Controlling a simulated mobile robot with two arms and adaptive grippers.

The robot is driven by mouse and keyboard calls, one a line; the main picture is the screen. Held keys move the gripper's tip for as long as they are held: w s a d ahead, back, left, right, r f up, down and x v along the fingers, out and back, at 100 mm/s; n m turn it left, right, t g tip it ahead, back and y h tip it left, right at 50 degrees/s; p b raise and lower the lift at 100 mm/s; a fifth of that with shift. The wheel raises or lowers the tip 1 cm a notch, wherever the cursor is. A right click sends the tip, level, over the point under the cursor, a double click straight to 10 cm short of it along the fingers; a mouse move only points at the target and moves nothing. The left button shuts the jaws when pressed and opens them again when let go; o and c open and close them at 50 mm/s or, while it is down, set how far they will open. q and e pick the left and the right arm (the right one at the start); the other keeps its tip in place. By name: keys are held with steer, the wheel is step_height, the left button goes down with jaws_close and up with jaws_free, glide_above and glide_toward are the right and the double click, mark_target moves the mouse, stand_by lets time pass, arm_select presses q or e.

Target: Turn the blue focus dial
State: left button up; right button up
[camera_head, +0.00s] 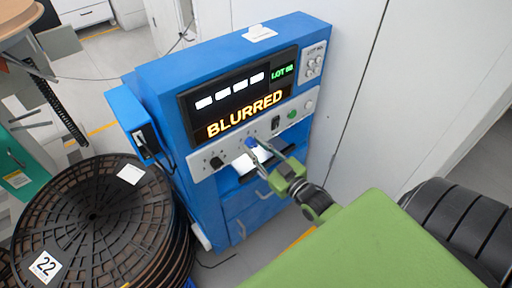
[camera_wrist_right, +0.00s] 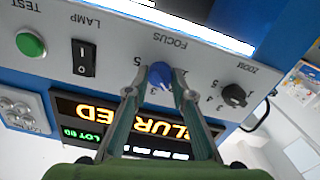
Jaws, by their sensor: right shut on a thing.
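The blue focus dial (camera_head: 251,142) sits on the white control panel of a blue station, between a black zoom knob and a black lamp switch. In the right wrist view the dial (camera_wrist_right: 160,74) is under the FOCUS label, which appears upside down. My right gripper (camera_head: 256,146) is at the panel with its fingertips on either side of the dial. In the wrist view the gripper (camera_wrist_right: 158,88) is shut on the dial, hiding part of its sides. The station screen (camera_head: 240,98) reads BLURRED in orange and LOT 88 in green. My left gripper is not in view.
The black zoom knob (camera_wrist_right: 234,95), lamp switch (camera_wrist_right: 84,58) and green test button (camera_wrist_right: 31,43) are close by on the panel. A stack of large dark reels (camera_head: 95,215) stands at the left. A white cabinet wall (camera_head: 385,90) is at the right.

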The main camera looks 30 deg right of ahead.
steer(key=m+p, duration=0.2)
steer(key=m, duration=0.1)
steer(key=shift+r+m, duration=0.1)
steer(key=shift+m, duration=0.3)
steer(key=m, duration=0.2)
steer(key=shift+m+p, duration=0.3)
steer(key=shift+p, duration=0.05)
steer(key=shift+m, duration=1.5)
steer(key=o, duration=1.1)
steer(key=shift+o, duration=0.2)
steer(key=shift+s, duration=0.1)
